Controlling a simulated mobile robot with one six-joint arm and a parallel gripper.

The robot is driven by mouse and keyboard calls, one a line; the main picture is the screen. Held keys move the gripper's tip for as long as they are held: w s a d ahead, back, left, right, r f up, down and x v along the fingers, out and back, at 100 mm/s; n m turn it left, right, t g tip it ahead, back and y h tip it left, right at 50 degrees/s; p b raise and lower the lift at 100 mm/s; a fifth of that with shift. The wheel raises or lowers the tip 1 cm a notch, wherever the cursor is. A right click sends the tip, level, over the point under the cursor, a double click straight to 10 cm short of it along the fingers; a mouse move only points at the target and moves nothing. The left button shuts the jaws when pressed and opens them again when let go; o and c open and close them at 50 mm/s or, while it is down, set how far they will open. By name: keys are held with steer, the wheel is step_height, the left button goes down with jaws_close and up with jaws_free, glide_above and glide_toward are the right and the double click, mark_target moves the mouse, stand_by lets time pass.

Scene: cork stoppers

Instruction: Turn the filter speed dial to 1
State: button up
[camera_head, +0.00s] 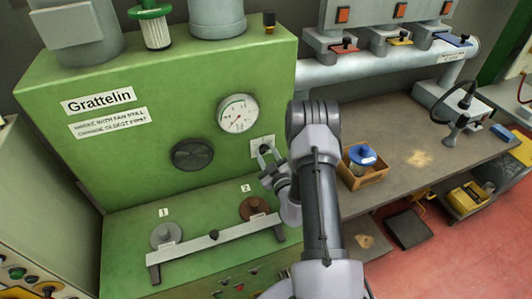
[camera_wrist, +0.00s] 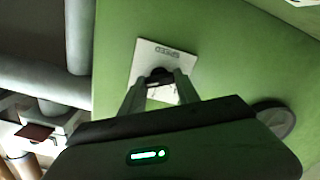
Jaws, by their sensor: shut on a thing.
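The filter speed dial appears to be the small dark knob (camera_wrist: 158,74) on a white plate (camera_wrist: 145,54) fixed to the green machine's front. The plate also shows in the head view (camera_head: 257,142), left of my arm. My gripper (camera_wrist: 160,82) is at the plate, its two fingers either side of the dark knob and shut on it. In the head view my gripper (camera_head: 268,163) reaches the plate from the lower right and covers part of it. Lettering on the plate is too blurred to read, so the dial's setting cannot be told.
A round gauge (camera_head: 238,114) and a large black knob (camera_head: 192,154) are on the green face, left of the plate. Below, discs labelled 1 (camera_head: 166,235) and 2 (camera_head: 253,207) stand behind a grey bar (camera_head: 210,243). A wooden box with a blue-lidded jar (camera_head: 362,156) stands right of my arm.

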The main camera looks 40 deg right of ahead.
jaws_close()
steer(key=n, duration=0.5)
steer(key=shift+n, duration=0.3)
steer(key=n, duration=0.6)
steer(key=shift+n, duration=0.3)
steer(key=n+b, duration=0.1)
steer(key=n, duration=0.5)
steer(key=shift+f, duration=0.1)
steer(key=n+b, duration=0.1)
steer(key=n, duration=0.4)
steer(key=shift+n+b, duration=0.3)
steer(key=shift+b, duration=0.1)
